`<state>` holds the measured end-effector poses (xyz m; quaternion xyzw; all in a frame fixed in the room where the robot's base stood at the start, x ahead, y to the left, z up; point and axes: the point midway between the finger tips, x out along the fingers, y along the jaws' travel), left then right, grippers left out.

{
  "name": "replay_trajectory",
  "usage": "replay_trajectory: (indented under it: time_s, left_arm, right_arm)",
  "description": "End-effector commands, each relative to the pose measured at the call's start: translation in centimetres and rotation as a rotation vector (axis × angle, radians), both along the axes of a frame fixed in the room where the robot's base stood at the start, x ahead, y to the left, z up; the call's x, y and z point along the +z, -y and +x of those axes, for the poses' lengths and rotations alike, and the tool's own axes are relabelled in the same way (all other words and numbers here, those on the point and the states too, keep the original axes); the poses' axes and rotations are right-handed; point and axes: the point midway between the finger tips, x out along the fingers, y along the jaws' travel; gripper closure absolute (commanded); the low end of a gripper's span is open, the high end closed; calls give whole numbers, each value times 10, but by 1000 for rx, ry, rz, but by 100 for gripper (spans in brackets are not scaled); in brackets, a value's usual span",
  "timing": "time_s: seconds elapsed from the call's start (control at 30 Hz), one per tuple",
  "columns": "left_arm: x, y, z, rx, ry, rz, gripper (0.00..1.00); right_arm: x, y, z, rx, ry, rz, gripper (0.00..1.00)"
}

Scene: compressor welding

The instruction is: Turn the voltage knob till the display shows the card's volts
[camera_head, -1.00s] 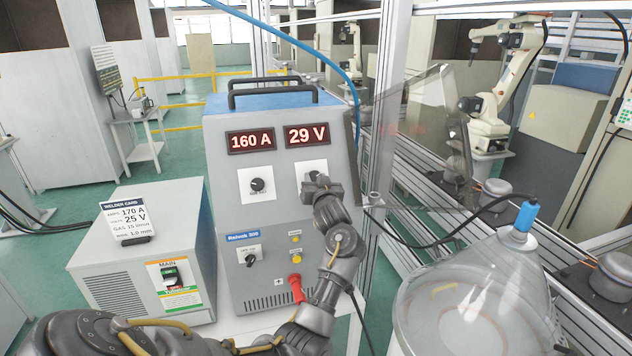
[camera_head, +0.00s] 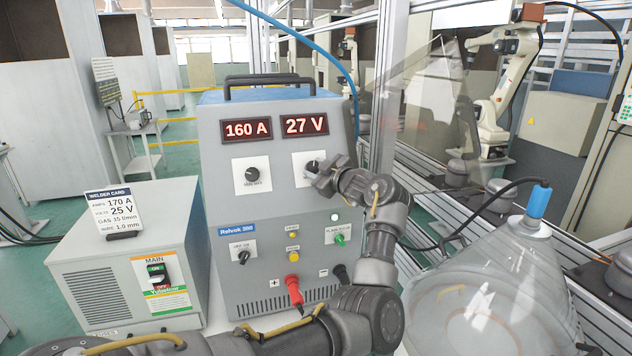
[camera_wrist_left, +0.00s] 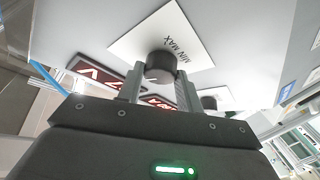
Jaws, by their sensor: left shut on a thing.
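The welding power source (camera_head: 223,200) is a grey and blue cabinet in the middle of the head view. Its voltage display (camera_head: 305,125) reads 27 V. The black voltage knob (camera_head: 312,167) sits on a white plate below that display. The welder card (camera_head: 115,210) on the left reads 170 A and 25 V. My left gripper (camera_head: 322,178) is at the voltage knob, partly covering the knob's plate. In the left wrist view the two fingers stand on either side of the knob (camera_wrist_left: 161,66), shut on it. My right gripper is not in view.
The amps display (camera_head: 247,130) reads 160 A, with its own knob (camera_head: 252,174) below. A main switch box (camera_head: 130,260) stands at left. A clear cone-shaped hood (camera_head: 490,290) with a blue top stands at right.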

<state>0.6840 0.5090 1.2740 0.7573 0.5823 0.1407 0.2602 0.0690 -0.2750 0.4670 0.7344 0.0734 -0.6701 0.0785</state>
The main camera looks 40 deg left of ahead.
Motion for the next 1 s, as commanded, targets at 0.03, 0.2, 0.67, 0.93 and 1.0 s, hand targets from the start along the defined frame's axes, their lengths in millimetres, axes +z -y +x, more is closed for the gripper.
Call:
replay_trajectory:
  time_s: [0.03,0.2,0.67,0.93,1.0]
  left_arm:
    - [-4,1,2,18,33,-24,87]
    - [-1,1,3,96,148,-104,87]
    - [5,1,4,266,398,-279,87]
    - [5,0,4,316,471,-328,87]
    - [5,0,4,322,480,-335,87]
  right_arm:
    - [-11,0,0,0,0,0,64]
    - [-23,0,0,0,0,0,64]
    - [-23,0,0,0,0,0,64]
    - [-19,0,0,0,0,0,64]
    - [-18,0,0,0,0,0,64]
